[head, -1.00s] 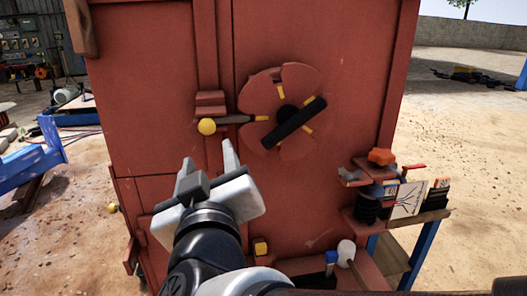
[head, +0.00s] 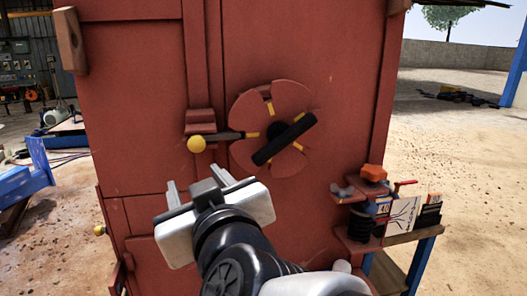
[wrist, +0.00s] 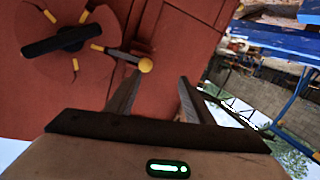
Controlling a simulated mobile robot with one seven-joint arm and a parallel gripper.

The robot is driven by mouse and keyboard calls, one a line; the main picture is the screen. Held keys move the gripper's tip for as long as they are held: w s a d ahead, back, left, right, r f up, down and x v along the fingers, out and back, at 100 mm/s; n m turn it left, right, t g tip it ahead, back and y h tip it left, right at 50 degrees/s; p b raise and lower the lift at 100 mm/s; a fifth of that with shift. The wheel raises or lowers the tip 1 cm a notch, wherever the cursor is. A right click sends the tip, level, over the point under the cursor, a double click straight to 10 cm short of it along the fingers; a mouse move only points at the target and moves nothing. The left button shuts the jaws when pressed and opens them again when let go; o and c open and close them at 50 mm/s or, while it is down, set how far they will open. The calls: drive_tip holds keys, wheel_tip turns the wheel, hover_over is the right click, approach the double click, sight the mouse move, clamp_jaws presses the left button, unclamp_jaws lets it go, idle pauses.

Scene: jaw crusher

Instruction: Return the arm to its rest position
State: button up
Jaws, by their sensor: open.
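My gripper (head: 199,188) is open and empty in front of the red crusher body (head: 160,100). Its two fingers stand apart with nothing between them, and they also show in the wrist view (wrist: 158,88). A lever with a yellow ball knob (head: 197,144) sits on the red panel above my gripper in the head view. Right of it is a round red disc (head: 299,97) with a black bar handle (head: 284,139) set at a slant. In the wrist view the yellow knob (wrist: 145,65) appears close to the left finger; I cannot tell the gap.
A side shelf (head: 412,234) at the right carries an orange-topped part (head: 373,173), small boxes and a white card (head: 402,216). A blue frame (head: 25,182) stands at the left. Open dirt ground (head: 470,150) lies to the right.

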drive_tip(key=s+d+f+m+g+h, duration=0.25)
drive_tip(key=d+f, duration=0.25)
drive_tip(key=d, duration=0.4)
drive_tip(key=s+d+f+m+g+h, duration=0.2)
drive_tip(key=s+d+f+m+g, duration=0.15)
drive_tip(key=d, duration=0.45)
drive_tip(key=s+d+f+m+g+h, duration=0.25)
drive_tip(key=d+f, duration=0.35)
drive_tip(key=d, duration=0.3)
wheel_tip(320, 180, up, 21)
drive_tip(key=p, duration=2)
drive_tip(key=shift+a+n+g, duration=0.4)
drive_tip(key=shift+n+g, duration=0.05)
drive_tip(key=shift+f, duration=0.15)
